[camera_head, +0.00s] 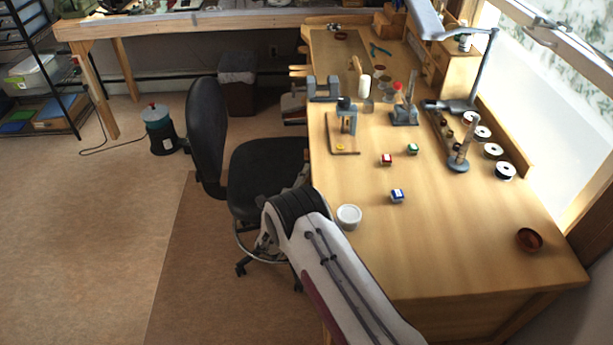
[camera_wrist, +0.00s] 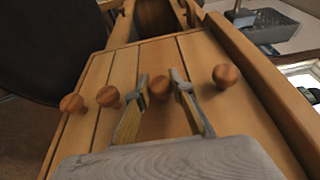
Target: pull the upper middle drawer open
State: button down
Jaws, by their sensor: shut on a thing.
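In the wrist view the drawer fronts are pale wood strips that appear turned sideways, with the bench edge to the right. The upper middle drawer (camera_wrist: 165,58) has a round reddish-brown wooden knob (camera_wrist: 158,88). My gripper (camera_wrist: 161,82) is shut on this knob, one finger on each side of it. The drawer front looks flush with its neighbours. In the head view my arm and the bench top hide the gripper and these drawers.
Other drawer knobs (camera_wrist: 226,76) (camera_wrist: 108,97) sit close on both sides. A black office chair (camera_head: 262,170) stands left of the wooden bench (camera_head: 455,235), beside my arm. A white jar (camera_head: 349,216) stands near the bench's left edge.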

jog(key=shift+a, duration=0.15)
jog(key=a, duration=1.8)
jog(key=shift+a, duration=0.3)
jog(key=c, duration=1.8)
grip_release()
jog(key=shift+o, duration=0.2)
jog(key=shift+s, duration=0.1)
jog(key=v, duration=1.1)
jog(key=shift+s+a, duration=0.15)
jog(key=shift+s, duration=0.25)
